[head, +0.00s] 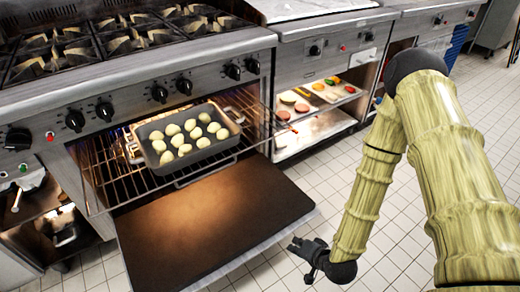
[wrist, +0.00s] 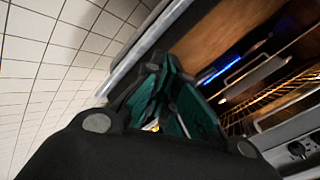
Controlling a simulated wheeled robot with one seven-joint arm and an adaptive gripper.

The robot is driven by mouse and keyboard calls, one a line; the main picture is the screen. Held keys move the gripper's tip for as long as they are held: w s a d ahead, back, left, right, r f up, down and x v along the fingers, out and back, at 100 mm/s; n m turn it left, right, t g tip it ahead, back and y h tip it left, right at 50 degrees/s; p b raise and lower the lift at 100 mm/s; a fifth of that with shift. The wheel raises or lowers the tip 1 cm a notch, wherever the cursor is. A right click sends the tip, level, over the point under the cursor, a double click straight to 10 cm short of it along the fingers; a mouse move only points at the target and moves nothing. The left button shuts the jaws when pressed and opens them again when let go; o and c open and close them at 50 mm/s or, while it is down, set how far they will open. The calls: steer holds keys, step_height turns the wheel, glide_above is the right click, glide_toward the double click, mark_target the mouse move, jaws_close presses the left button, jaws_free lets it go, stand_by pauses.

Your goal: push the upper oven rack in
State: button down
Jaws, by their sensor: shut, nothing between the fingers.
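The upper oven rack (head: 108,178) is a wire rack that sticks out of the oven opening over the lowered door in the head view. A grey rectangular pan (head: 203,158) with several pale round dough balls rests on it. Rack wires also show at the right of the wrist view (wrist: 272,97). My gripper (head: 297,246) is shut and empty, low in front of the door's right front corner and apart from the rack. In the wrist view its dark and green fingers (wrist: 160,72) are together. The rack's back part is hidden inside the oven.
The oven door (head: 205,220) is folded down, with its brown inner face up. Stove burners (head: 110,40) and a row of black knobs sit above. A lit shelf with food (head: 325,95) stands to the right. Tiled floor (head: 385,235) is free in front.

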steer(key=w+a+r+m+t+y, duration=0.2)
steer(key=w+a+r+t, duration=0.1)
steer(key=w+r, duration=0.55)
steer(key=m+t+y+p, duration=0.2)
steer(key=m+t+y, duration=0.1)
steer(key=t, duration=0.1)
glide_toward(253, 147)
steer(key=b+x, duration=0.2)
steer(key=x, duration=0.4)
steer(key=shift+f, duration=0.1)
steer(key=shift+w+a, duration=0.3)
steer(key=shift+w, duration=0.15)
steer(key=shift+w, duration=0.1)
